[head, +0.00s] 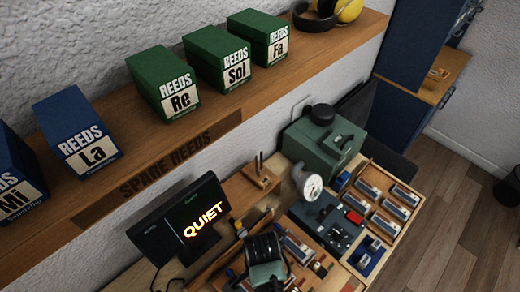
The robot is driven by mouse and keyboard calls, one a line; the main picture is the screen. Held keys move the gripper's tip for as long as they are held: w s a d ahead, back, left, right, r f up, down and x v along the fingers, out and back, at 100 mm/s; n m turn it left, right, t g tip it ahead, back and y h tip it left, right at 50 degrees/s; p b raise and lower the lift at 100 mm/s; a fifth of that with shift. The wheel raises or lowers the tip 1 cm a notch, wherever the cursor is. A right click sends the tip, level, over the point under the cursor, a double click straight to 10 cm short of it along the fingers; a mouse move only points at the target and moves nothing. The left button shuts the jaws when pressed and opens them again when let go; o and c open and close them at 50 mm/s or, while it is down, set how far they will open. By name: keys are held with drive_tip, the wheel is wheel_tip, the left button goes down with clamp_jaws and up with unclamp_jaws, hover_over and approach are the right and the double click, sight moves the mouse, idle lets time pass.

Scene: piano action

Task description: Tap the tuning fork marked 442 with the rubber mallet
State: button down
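A small wooden block (261,177) with thin dark upright prongs stands on the bench below the shelf. It looks like a tuning fork on its base, but I can read no number on it. I cannot make out a 442 mark anywhere. I cannot pick out the rubber mallet among the small items.
A wooden shelf (205,127) carries green reed boxes (162,84), blue reed boxes (76,129) and yellow-black ear defenders (335,11). On the bench are a lit QUIET sign (203,221), a green machine (322,145), a white dial (308,186) and crowded wooden trays.

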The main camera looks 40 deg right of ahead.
drive_tip(key=shift+d, duration=0.15)
idle(0.3)
drive_tip(key=shift+w+d, duration=0.15)
drive_tip(key=shift+d, duration=0.9)
drive_tip(key=shift+s+a, duration=0.2)
drive_tip(key=shift+a, duration=1.9)
drive_tip(key=shift+a+r, duration=0.3)
drive_tip(key=shift+r, duration=0.55)
drive_tip(key=shift+a+r, duration=0.35)
drive_tip(key=shift+r, duration=0.45)
drive_tip(key=shift+a+r, duration=0.3)
drive_tip(key=shift+r, duration=0.55)
drive_tip(key=shift+f, duration=0.1)
